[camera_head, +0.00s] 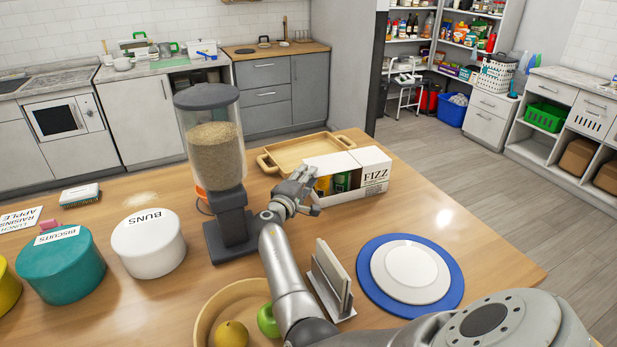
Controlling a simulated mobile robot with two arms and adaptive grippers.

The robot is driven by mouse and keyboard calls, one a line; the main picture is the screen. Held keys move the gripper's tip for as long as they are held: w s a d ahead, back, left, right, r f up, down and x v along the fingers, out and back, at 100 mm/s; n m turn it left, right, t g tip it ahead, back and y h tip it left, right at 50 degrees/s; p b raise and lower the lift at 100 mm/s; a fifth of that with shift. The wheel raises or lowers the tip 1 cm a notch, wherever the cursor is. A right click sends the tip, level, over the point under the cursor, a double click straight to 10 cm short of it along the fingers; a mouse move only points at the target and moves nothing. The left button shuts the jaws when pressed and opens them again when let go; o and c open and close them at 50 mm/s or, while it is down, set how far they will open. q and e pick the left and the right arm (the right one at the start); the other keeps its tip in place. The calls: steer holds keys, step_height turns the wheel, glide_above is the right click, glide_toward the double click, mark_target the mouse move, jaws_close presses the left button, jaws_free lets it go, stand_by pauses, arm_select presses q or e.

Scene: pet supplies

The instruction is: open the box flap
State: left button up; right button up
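The white box marked FIZZ (374,174) stands near the back right of the wooden table. My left gripper is not in view.
A wooden tray (264,162) lies behind the box. A grain dispenser (231,220) stands left of my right gripper. A napkin holder (334,284), a blue-rimmed plate (374,287) and a fruit bowl (203,318) are nearer. The table right of the box is clear.

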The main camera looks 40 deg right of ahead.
steer(key=shift+x, duration=0.85)
steer(key=shift+c, duration=0.2)
jaws_close()
